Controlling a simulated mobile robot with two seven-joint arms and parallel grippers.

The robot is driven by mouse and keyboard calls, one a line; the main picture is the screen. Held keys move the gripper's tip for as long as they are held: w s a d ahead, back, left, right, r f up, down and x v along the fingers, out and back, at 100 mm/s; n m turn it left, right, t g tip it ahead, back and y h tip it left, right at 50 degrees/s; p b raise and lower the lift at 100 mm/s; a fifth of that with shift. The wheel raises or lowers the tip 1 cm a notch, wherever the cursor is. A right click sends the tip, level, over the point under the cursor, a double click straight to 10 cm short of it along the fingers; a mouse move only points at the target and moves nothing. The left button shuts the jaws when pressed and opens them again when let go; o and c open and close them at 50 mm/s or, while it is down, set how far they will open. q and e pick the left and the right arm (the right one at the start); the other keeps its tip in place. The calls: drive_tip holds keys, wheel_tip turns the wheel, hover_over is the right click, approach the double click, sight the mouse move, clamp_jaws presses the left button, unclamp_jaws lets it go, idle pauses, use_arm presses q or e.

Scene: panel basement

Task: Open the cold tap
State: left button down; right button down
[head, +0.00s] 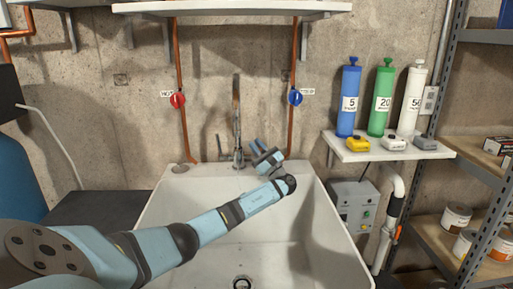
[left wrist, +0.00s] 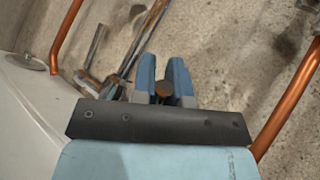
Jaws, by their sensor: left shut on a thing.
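The metal faucet (head: 237,110) stands at the back of the white sink, and it also shows in the left wrist view (left wrist: 143,42). My left gripper (head: 260,150) is just right of its base. A left lever (head: 219,142) stands beside the spout. A blue round valve (head: 295,97) is on the right copper pipe and a red one (head: 177,99) on the left. My right gripper is not in view.
The white sink (head: 150,215) lies below my left arm, its basin empty. A shelf (head: 350,155) at right bears blue, green and white cylinders. A grey control box (head: 352,205) hangs below it. Copper pipes (left wrist: 285,105) flank the faucet.

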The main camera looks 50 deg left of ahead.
use_arm(q)
drive_tip(key=c, duration=1.1)
unclamp_jaws()
drive_tip(key=shift+c, duration=0.2)
drive_tip(key=v, duration=1.2)
